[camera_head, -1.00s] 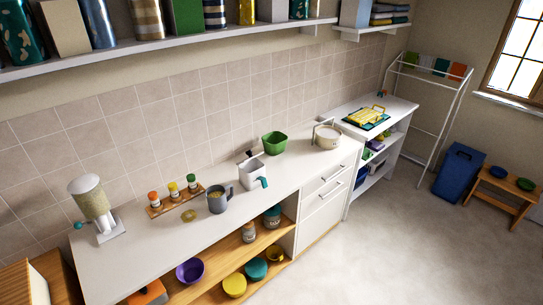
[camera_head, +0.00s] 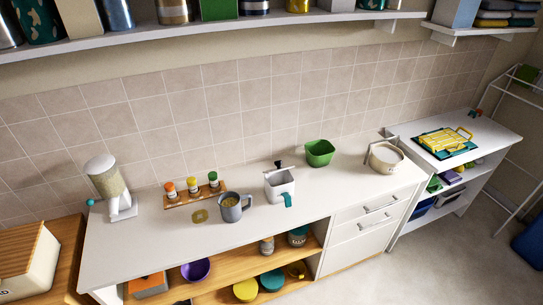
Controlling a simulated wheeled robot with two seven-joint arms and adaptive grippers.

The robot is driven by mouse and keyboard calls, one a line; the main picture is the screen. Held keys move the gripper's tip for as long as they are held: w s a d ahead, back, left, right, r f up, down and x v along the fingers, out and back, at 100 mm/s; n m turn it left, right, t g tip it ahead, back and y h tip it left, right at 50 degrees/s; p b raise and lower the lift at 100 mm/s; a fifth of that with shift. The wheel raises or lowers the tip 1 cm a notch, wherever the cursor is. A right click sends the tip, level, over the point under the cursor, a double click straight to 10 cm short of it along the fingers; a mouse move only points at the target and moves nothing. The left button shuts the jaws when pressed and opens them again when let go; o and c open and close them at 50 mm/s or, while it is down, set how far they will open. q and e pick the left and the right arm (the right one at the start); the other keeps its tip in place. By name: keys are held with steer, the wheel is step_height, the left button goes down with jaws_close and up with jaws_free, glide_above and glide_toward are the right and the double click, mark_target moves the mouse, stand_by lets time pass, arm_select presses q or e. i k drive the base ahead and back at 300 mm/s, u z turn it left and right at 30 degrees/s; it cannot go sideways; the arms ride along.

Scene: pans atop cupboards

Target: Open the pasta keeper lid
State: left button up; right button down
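No container here is plainly marked as the pasta keeper, and I cannot tell which one it is. A clear dispenser (camera_head: 108,180) with a white top and a teal knob stands at the left of the white counter (camera_head: 150,232). A grey jug (camera_head: 231,208) with tan contents stands near the middle, with a flat tan disc (camera_head: 199,216) beside it. A white container (camera_head: 280,186) with a teal part stands to its right. A round cream pot (camera_head: 385,157) with a raised handle stands near the counter's right end. Neither of my grippers shows.
A spice rack (camera_head: 195,195) and a green tub (camera_head: 319,153) stand near the tiled wall. Canisters line the shelf (camera_head: 230,27) above. A yellow rack (camera_head: 444,142) lies on the right-hand side unit. The counter's front strip is mostly clear.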

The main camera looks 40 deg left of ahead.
mark_target(277, 164)
steer(key=u, duration=0.7)
steer(key=i, duration=0.8)
steer(key=u, duration=0.95)
